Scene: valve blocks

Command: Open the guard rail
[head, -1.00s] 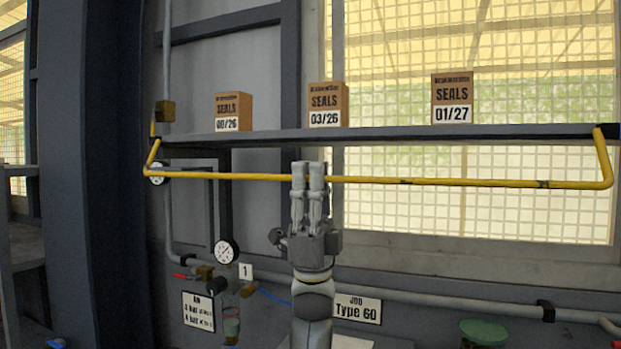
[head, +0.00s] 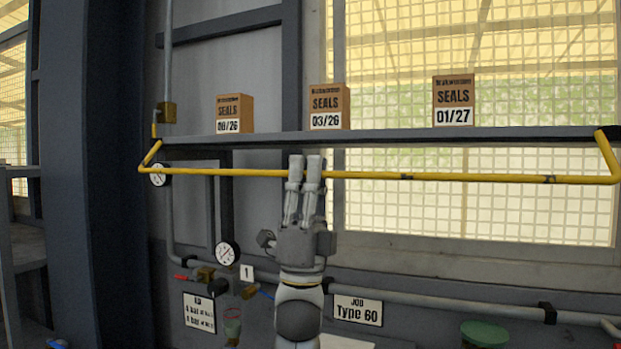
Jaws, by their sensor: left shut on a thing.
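The guard rail (head: 430,177) is a yellow bar that runs across the front of a grey shelf, with bent ends at the left and right. Its long bar hangs a little below the shelf edge and stands out toward me. My left gripper (head: 304,165) points up, with its two fingertips at the bar left of its middle. It is shut on the guard rail, and the fingers hide a short piece of the bar. My right gripper is not in view.
Several things surround the rail. Three SEALS boxes (head: 453,101) stand on the shelf (head: 400,136). Below are a pressure gauge (head: 227,253), pipes, a Type 60 sign (head: 358,310) and a green round cap (head: 484,333). A dark post (head: 95,180) stands at the left.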

